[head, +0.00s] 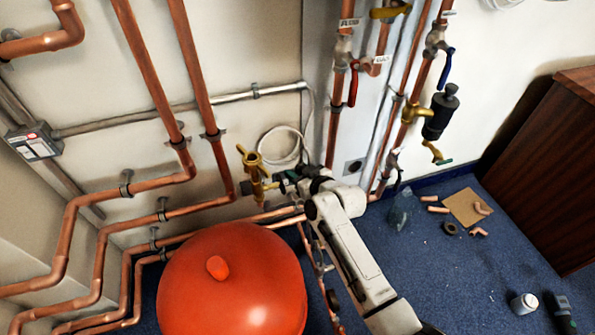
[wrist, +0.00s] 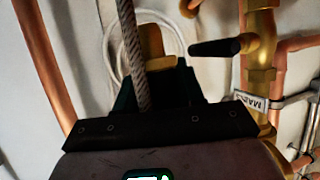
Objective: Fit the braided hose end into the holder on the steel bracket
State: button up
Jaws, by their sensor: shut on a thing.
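In the wrist view, my gripper (wrist: 158,72) has its dark fingers closed on a brass piece (wrist: 153,42), which looks like the fitting of the hose end. A grey braided hose (wrist: 132,42) runs from the top edge down across the left finger. In the head view, my gripper (head: 287,181) is by the wall, just right of an upright brass fitting (head: 254,166); the held piece is too small to make out there. I cannot pick out the steel bracket or its holder in either view.
A brass valve (wrist: 260,45) with a black lever (wrist: 216,47) stands close to the right of my fingers. Copper pipes (head: 205,75) line the wall. A red tank (head: 232,285) stands at front left. Pipe pieces and cardboard (head: 462,209) lie on the blue floor.

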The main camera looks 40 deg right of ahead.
jog(key=b, duration=0.6)
send_over(298, 200)
jog(key=shift+w+f, duration=0.1)
jog(key=shift+f, duration=3.35)
jog(key=shift+f, duration=0.25)
jog(key=shift+f+b, duration=1.05)
jog(key=shift+f, duration=0.15)
jog(key=shift+f+b, duration=0.7)
jog(key=shift+f, duration=0.05)
jog(key=o, duration=1.2)
